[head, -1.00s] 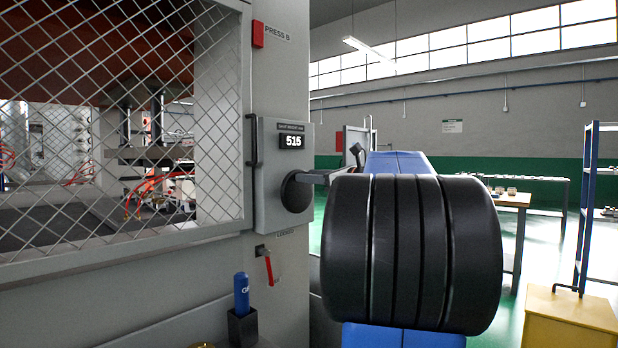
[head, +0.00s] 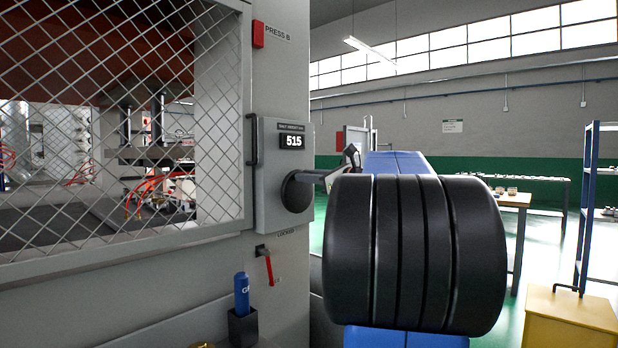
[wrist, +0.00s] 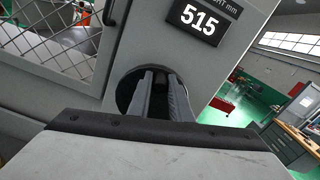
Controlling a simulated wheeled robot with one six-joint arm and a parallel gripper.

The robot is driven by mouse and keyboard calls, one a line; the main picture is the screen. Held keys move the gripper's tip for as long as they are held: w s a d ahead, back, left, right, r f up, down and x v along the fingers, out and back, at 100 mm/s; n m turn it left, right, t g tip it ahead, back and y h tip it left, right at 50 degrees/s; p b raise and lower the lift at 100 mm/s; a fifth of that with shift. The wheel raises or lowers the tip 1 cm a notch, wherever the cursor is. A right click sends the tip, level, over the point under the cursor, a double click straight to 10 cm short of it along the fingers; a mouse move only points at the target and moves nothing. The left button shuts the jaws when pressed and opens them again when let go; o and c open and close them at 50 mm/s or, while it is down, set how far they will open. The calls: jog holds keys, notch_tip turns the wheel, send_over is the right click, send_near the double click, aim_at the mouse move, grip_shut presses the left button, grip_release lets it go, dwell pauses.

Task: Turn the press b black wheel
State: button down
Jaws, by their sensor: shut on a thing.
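The black wheel (head: 297,195) is a small round knob on the grey housing of press B, below a display (head: 291,141) reading 515. My gripper (head: 314,178) reaches it from the right in the head view, and its fingers are shut on the wheel. In the wrist view the two grey fingers (wrist: 160,98) point at the wheel (wrist: 126,90), whose dark rim shows mostly on their left. The fingers and gripper body hide the rest of it.
A red-handled lever (head: 268,267) with a label reading LOCKED sits below the wheel. A blue bottle (head: 241,293) stands in a dark holder. A mesh guard (head: 120,130) with a black handle is at left. A yellow cabinet (head: 571,320) stands at right.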

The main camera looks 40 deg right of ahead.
jog(key=shift+s+a+f+n, duration=0.1)
jog(key=shift+a+n, duration=0.4)
jog(key=shift+n, duration=0.6)
jog(key=c, duration=1.6)
grip_release()
jog(key=s, duration=0.5)
jog(key=s+d, duration=0.1)
jog(key=s, duration=0.5)
jog(key=s+d, duration=0.1)
jog(key=s, duration=0.5)
jog(key=shift+s, duration=0.15)
jog(key=shift+a, duration=0.1)
